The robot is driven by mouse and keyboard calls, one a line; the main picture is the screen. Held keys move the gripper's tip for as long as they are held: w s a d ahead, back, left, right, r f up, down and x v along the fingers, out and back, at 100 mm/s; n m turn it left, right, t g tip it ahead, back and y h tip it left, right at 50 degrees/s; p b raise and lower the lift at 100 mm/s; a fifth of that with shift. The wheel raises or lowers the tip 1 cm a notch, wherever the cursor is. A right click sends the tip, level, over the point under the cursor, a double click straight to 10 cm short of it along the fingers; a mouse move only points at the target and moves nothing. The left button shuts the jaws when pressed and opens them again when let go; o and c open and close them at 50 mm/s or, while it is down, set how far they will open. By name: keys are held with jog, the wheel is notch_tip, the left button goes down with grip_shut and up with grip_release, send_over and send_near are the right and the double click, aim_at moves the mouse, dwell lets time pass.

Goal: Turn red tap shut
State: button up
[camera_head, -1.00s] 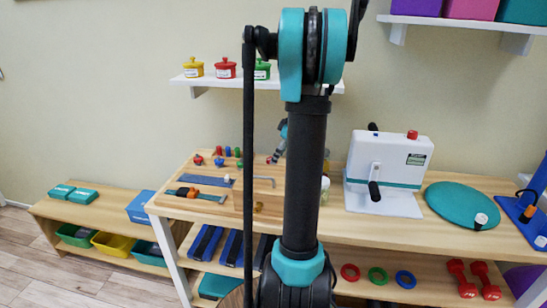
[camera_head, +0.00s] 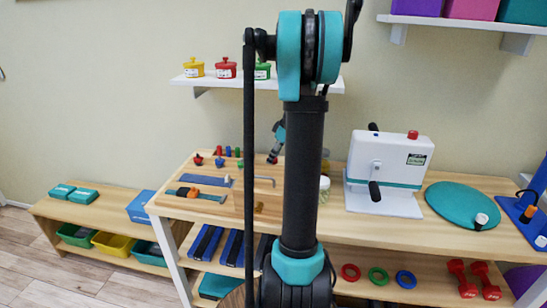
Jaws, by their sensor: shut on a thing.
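My gripper (camera_head: 273,159), teal and black, reaches down at the back of the wooden bench, just left of my upright arm link. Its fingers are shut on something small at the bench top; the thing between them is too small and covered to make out. A small red tap-like knob (camera_head: 198,159) stands on the left part of the bench, clearly apart from my gripper. Beside it are a similar blue knob (camera_head: 219,162) and a green one (camera_head: 240,164). I cannot tell how far any knob is turned.
A shelf (camera_head: 215,80) with small pots hangs above. My arm hides the bench middle.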

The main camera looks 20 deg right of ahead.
jog(key=shift+m, duration=0.3)
